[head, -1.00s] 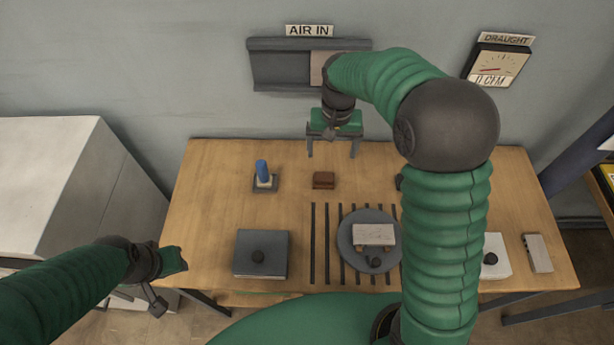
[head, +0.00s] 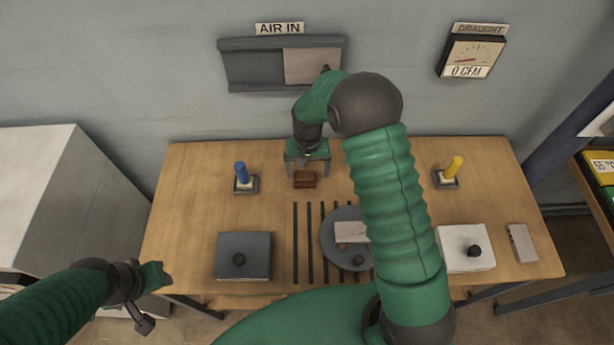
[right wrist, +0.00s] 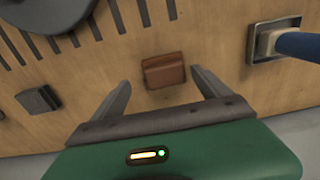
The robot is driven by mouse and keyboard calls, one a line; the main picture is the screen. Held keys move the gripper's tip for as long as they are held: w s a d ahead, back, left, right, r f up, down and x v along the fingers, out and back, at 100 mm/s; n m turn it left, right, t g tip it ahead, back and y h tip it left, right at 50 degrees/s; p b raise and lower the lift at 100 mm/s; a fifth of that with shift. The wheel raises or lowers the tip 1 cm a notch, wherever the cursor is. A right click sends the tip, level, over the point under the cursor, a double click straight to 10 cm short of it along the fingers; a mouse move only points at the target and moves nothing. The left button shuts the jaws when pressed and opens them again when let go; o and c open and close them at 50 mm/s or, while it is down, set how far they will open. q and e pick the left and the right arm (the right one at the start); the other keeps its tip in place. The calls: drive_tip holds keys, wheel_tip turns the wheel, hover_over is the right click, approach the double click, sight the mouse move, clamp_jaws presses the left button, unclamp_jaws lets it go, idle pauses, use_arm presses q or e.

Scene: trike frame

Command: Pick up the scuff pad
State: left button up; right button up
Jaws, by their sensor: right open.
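The scuff pad, which I take to be the small reddish-brown block (head: 305,179), lies on the wooden table behind the dark slots. It also shows in the right wrist view (right wrist: 163,71), in front of and between the two fingertips. My right gripper (head: 306,172) is open and empty above and just behind it; in the right wrist view the fingers (right wrist: 163,85) are spread wider than the pad. My left gripper (head: 153,277) is off the table's left front edge; its jaw state is unclear.
A blue-handled tool (head: 241,176) stands left of the pad, a yellow-handled one (head: 454,169) at the right. A dark block (right wrist: 38,99) lies near the pad. A round grey plate (head: 340,218), a grey box (head: 244,257) and a white box (head: 470,259) are toward the front.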

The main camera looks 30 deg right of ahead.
sight(304, 174)
drive_tip(key=shift+f, duration=0.8)
drive_tip(key=shift+a+f, duration=0.2)
drive_tip(key=shift+f, duration=0.05)
drive_tip(key=shift+w+a, duration=0.1)
drive_tip(key=shift+a, duration=0.35)
drive_tip(key=shift+a+r, duration=0.15)
drive_tip(key=c, duration=0.4)
drive_tip(key=shift+d, duration=0.45)
drive_tip(key=c, duration=0.8)
drive_tip(key=shift+c, duration=1.3)
drive_tip(key=shift+a, duration=0.15)
wheel_tip(304, 174, up, 10)
drive_tip(key=shift+f, duration=0.1)
